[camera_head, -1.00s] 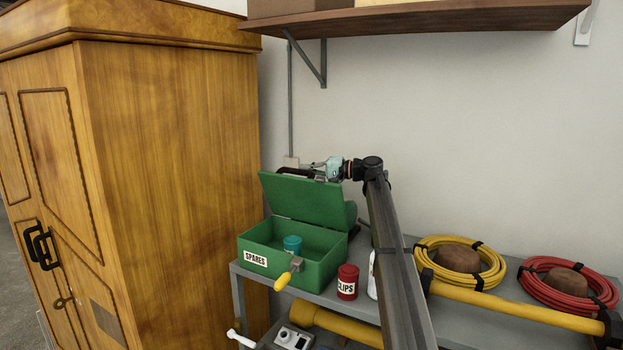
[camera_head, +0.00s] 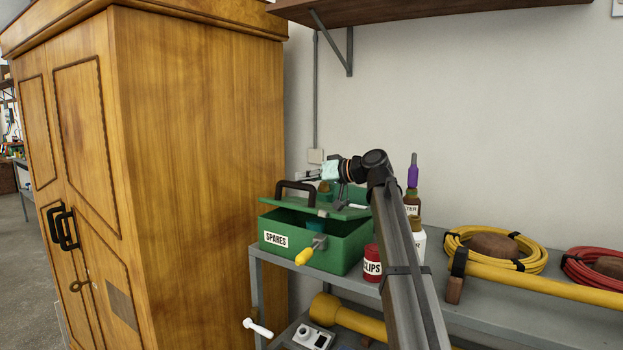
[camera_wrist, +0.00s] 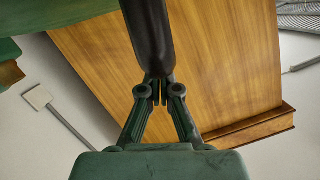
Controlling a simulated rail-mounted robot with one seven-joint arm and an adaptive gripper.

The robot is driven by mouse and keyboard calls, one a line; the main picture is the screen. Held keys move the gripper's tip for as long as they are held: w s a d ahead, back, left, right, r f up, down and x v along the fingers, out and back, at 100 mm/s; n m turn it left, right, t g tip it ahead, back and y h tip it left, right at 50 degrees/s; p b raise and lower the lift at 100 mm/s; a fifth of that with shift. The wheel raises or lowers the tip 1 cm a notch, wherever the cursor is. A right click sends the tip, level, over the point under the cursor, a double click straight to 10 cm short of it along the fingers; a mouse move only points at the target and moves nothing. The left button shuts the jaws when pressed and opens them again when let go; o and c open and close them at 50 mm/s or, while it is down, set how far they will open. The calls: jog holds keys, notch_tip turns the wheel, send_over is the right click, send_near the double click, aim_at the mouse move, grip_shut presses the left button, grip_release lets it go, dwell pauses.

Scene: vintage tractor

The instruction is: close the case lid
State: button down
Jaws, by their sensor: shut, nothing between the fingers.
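The green case (camera_head: 325,250) labelled SPARES stands on the grey shelf. Its lid (camera_head: 345,210) is tilted partway down, with a gap above the box. My gripper (camera_head: 308,178) is shut and empty, above the lid close to the handle. In the wrist view its fingertips (camera_wrist: 160,92) are at the end of a dark bar, seemingly the handle (camera_wrist: 148,35); I cannot tell if they touch. A green surface, probably the lid, fills that view's upper left.
A wooden cabinet (camera_head: 200,150) stands left of the case. A red CLIPS can (camera_head: 372,263) and bottles (camera_head: 412,200) stand to its right. A yellow-handled latch (camera_head: 305,255) hangs on the case front. Coiled yellow hose (camera_head: 470,262) lies further right.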

aim_at(307, 189)
jog(key=shift+s+a+f+n+b, duration=0.25)
jog(key=shift+s+f+b, duration=0.1)
jog(key=shift+f, duration=0.2)
jog(key=shift+s+a+f+n+b, duration=0.25)
jog(key=shift+s+f, duration=0.1)
jog(key=shift+f, duration=0.15)
jog(key=shift+s+a+f+b, duration=0.25)
jog(key=shift+s+f+b, duration=0.1)
jog(key=shift+f, duration=0.3)
jog(key=shift+w, duration=0.1)
